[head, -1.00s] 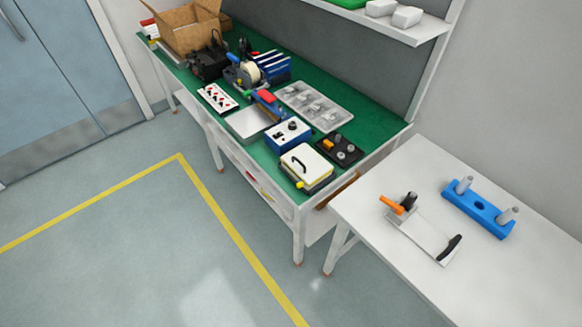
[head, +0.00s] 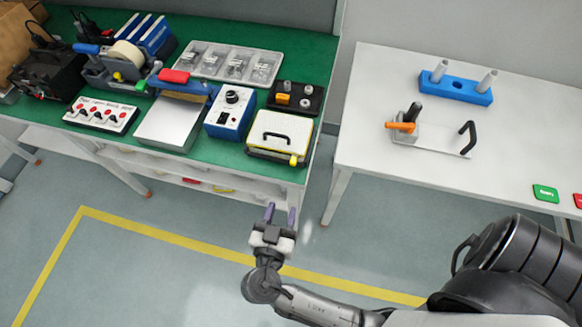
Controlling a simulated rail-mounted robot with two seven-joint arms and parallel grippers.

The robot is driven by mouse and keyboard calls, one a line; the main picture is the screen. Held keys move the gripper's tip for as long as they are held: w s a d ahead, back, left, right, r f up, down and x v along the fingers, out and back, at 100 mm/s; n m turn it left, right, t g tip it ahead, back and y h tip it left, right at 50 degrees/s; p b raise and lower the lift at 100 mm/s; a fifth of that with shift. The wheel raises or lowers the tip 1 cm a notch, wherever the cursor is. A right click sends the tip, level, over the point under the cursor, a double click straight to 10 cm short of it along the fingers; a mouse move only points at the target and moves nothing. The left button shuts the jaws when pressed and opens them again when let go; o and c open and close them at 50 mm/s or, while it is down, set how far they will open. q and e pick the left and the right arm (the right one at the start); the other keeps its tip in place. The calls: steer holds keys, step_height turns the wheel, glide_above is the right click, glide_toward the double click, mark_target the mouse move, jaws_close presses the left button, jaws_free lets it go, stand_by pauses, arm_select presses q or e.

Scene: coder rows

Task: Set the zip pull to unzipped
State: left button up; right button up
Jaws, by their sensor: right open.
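A cream-topped case (head: 268,127) with a black handle and yellow edging sits at the front right corner of the green bench. A small yellow tab (head: 293,160) at its front right corner looks like the zip pull, but it is too small to tell its setting for sure. My right gripper (head: 280,210) is open and empty, with its fingers pointing toward the bench. It appears over the floor in front of the bench, apart from the case and tab. My left gripper is not in view.
A blue control box (head: 230,111) stands left of the case and a black tray (head: 296,98) lies behind it. A heat sealer (head: 172,120) and switch panel (head: 101,115) are farther left. A white table (head: 360,150) stands right, across a gap.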

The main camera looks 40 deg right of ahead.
mark_target(292, 165)
steer(key=shift+m+h, duration=0.4)
steer(key=x, duration=0.4)
steer(key=b+x, duration=0.1)
steer(key=x, duration=0.3)
steer(key=r+x, duration=0.1)
steer(key=x, duration=0.3)
steer(key=shift+w+a+r+b, duration=0.1)
steer(key=shift+w+a+b, duration=0.1)
steer(key=shift+w+b, duration=0.2)
steer(key=shift+w+d, duration=0.15)
steer(key=shift+d, duration=0.3)
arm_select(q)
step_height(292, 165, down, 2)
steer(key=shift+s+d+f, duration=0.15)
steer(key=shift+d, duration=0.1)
arm_select(e)
steer(key=c, duration=0.7)
jaws_close()
